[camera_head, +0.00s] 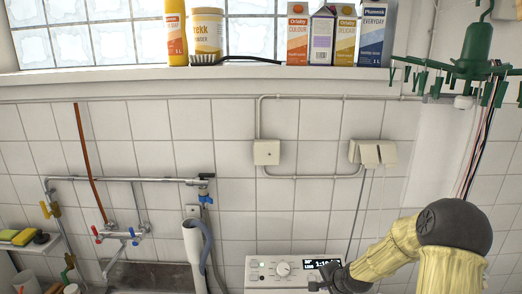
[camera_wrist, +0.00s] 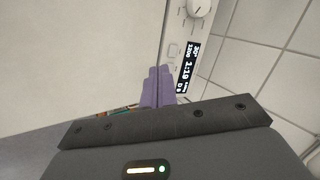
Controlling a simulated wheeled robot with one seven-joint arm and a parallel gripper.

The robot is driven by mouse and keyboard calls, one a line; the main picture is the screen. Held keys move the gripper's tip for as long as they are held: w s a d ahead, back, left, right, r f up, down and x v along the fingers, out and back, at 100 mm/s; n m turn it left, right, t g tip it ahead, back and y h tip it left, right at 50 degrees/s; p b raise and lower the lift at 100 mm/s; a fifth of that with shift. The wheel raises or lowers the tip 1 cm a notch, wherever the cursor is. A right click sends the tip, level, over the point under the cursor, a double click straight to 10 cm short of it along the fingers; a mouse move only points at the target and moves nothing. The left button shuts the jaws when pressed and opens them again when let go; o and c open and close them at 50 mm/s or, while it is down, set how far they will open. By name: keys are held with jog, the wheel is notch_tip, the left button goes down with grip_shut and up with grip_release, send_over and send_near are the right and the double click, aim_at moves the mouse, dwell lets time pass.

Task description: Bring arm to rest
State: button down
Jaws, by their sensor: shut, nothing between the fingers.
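My gripper (camera_head: 322,283) is at the bottom of the head view, in front of the white washing machine's control panel (camera_head: 262,272). My arm, in a yellow cover with a dark joint, reaches in from the lower right and is bent. In the wrist view the two purple fingers of my gripper (camera_wrist: 158,84) are pressed together with nothing between them. Beside them is the machine's panel with a lit display (camera_wrist: 187,68) and a round knob (camera_wrist: 198,8). I cannot tell whether the fingertips touch the machine.
A sink (camera_head: 150,277) with taps and pipes is at the left. A grey hose (camera_head: 207,245) hangs beside the machine. Bottles and cartons stand on the window ledge (camera_head: 130,78). A green peg hanger (camera_head: 478,62) hangs at the upper right, above my arm.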

jog(key=s+a+r+n+g, duration=0.1)
jog(key=s+r+n, duration=0.2)
jog(key=s, duration=0.5)
jog(key=s+a+r+n+g+h, duration=0.1)
jog(key=s+r+n, duration=0.3)
jog(key=s, duration=0.4)
jog(key=s+a+r+n+g+h, duration=0.1)
jog(key=s+r+n, duration=0.3)
jog(key=s, duration=0.4)
jog(key=shift+s+a+n+g, duration=0.15)
jog(key=shift+a+n+g, duration=0.55)
jog(key=shift+a+n, duration=0.2)
jog(key=shift+r, duration=0.1)
